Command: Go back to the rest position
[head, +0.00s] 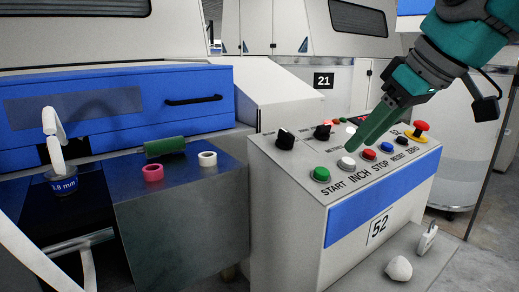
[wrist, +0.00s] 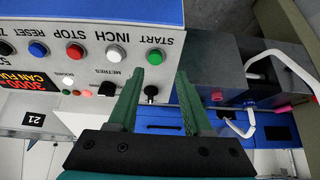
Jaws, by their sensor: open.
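My gripper (head: 356,144) comes in from the upper right over the sloping control panel (head: 270,163) of machine 52. Its green fingers point down and left, with their tips just above and behind the white INCH button (head: 346,163) in the head view. I cannot tell from there whether they touch the panel. In the wrist view my gripper (wrist: 167,70) is open, and no object shows between its fingers. The green START button (wrist: 156,57) and the INCH button (wrist: 116,54) lie beyond the fingertips there.
The panel also has a red STOP button (head: 369,154), black knobs (head: 285,139) and a red emergency button (head: 421,127). Left of it, a green roll (head: 164,146), a pink ring (head: 153,173) and a white ring (head: 207,158) rest on a dark metal top (head: 185,190).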

